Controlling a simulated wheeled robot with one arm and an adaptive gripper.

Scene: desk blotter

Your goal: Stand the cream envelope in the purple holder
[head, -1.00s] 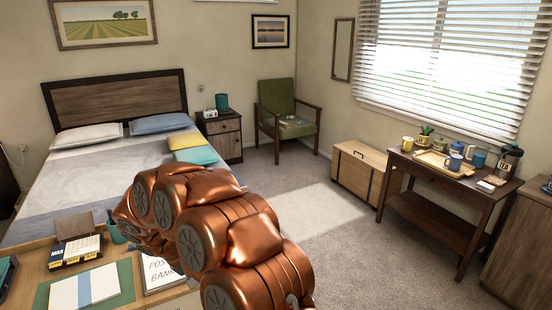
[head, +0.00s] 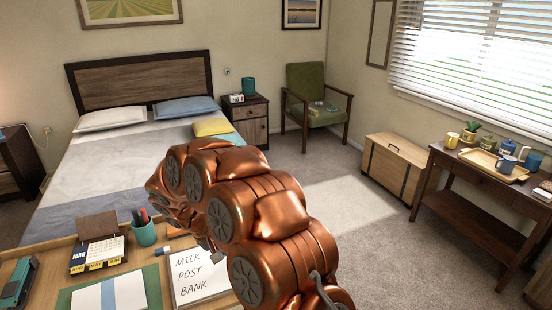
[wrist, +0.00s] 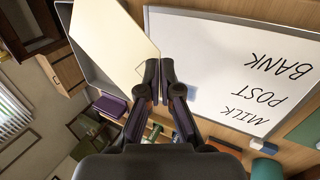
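The cream envelope (wrist: 112,40) is large and close in the upper left of the wrist view. My gripper (wrist: 159,68) has its two dark fingertips together at the envelope's lower right corner, and it looks shut on that end. The envelope slants to the upper left from the fingertips. A small purple object (wrist: 110,105), which looks like the purple holder, is below and left of the fingertips, apart from the envelope. Its slot is too small to make out. In the head view my copper arm hides the gripper, envelope and holder.
A grey tray (wrist: 92,72) shows behind the envelope. A teal pen cup (head: 144,234), a calendar (head: 97,254) and a green blotter (head: 152,287) stand or lie to the left.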

